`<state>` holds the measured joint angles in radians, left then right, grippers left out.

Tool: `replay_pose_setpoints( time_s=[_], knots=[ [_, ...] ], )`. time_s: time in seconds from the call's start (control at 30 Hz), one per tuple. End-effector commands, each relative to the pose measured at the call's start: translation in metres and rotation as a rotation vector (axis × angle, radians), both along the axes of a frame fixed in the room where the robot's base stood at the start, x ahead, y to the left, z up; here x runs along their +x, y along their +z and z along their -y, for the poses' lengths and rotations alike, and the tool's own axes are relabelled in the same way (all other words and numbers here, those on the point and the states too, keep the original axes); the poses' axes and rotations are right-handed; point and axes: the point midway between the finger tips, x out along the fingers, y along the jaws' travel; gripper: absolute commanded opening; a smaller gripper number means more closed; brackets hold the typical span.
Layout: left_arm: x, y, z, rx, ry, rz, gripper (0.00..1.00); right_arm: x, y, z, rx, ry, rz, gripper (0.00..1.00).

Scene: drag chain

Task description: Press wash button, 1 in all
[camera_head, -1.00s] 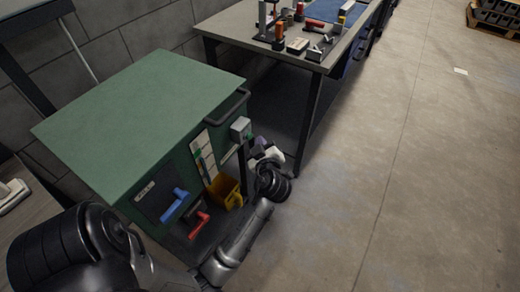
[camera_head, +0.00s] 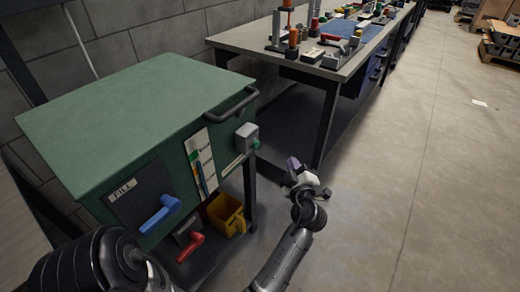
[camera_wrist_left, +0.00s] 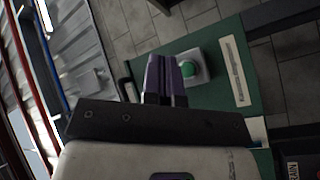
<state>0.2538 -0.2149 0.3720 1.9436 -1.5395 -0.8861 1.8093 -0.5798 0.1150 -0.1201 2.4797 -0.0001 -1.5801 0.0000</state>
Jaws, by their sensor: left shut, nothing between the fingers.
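The wash button is a green round knob (camera_head: 255,143) on a small grey box (camera_head: 246,137) on the right end of the green machine (camera_head: 130,110). The wrist view shows the green button (camera_wrist_left: 188,69) on its pale box, just beyond and right of my fingertips. My left gripper (camera_head: 294,165) is to the right of the box in the head view, apart from it. Its purple fingers (camera_wrist_left: 165,75) are together, with nothing between them. My right gripper is not in view.
A yellow jug (camera_head: 227,214) sits below. A workbench (camera_head: 265,45) with tools stands behind.

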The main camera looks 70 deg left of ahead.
Motion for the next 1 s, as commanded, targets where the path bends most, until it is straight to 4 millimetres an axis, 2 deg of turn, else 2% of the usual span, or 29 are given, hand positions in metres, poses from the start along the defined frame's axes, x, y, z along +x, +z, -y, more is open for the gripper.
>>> replay_pose_setpoints(
  time_s=[0.27, 0.43, 0.9, 1.0],
  knots=[
    [0.0, 0.0, 0.0, 0.0, -0.001, -0.001, 0.0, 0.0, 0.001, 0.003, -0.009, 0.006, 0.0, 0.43],
    [-0.004, 0.003, -0.006, -0.001, 0.0, -0.003, 0.0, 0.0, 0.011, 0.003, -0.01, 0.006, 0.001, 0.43],
    [-0.031, 0.005, -0.053, 0.0, 0.0, -0.004, 0.0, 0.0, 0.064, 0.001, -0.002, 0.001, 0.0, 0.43],
    [-0.036, -0.001, -0.061, 0.0, 0.001, -0.001, 0.0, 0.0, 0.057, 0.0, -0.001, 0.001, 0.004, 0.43]
  ],
)
